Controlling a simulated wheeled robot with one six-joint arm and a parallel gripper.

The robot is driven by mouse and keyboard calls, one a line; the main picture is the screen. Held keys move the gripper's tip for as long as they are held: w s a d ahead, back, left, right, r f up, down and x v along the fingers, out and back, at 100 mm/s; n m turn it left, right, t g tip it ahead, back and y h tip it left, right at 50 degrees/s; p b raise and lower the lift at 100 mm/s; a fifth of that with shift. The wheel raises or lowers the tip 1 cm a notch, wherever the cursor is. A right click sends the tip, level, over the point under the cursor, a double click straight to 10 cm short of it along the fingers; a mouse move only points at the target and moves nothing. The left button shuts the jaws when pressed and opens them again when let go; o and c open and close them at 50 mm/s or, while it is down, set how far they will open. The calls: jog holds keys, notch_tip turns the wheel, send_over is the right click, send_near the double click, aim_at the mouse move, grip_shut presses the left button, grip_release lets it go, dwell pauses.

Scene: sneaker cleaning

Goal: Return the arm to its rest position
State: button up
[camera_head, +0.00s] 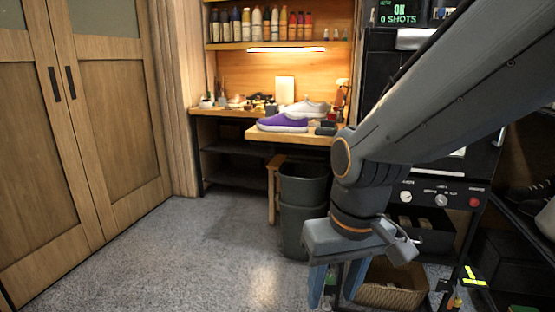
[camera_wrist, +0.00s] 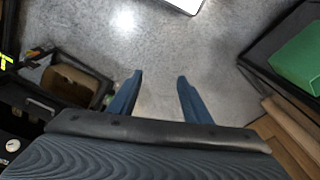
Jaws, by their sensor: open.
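My gripper (camera_head: 334,284) is open and empty in the head view, pointing down over the floor in front of the bins. My arm reaches in from the upper right and bends down at the wrist. In the wrist view, my gripper's two blue fingers (camera_wrist: 160,92) stand apart with only grey speckled floor (camera_wrist: 155,45) between them. No object is held.
A workbench (camera_head: 254,133) at the back bears a purple sneaker (camera_head: 283,123) and a pale one (camera_head: 305,108). Dark bins (camera_head: 303,190) stand below it. A wicker basket (camera_head: 390,292) is close beside my gripper. Wooden doors (camera_head: 110,120) close the left. The floor at left is clear.

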jog(key=s+r+g+p, duration=0.1)
jog(key=s+r, duration=0.1)
jog(key=s, duration=0.3)
jog(key=d+r+m+p, duration=0.3)
jog(key=d+r+p, duration=0.7)
jog(key=p, duration=1)
jog(key=shift+w+r+h, duration=0.15)
jog(key=shift+r+h, duration=0.25)
jog(key=shift+r, duration=0.2)
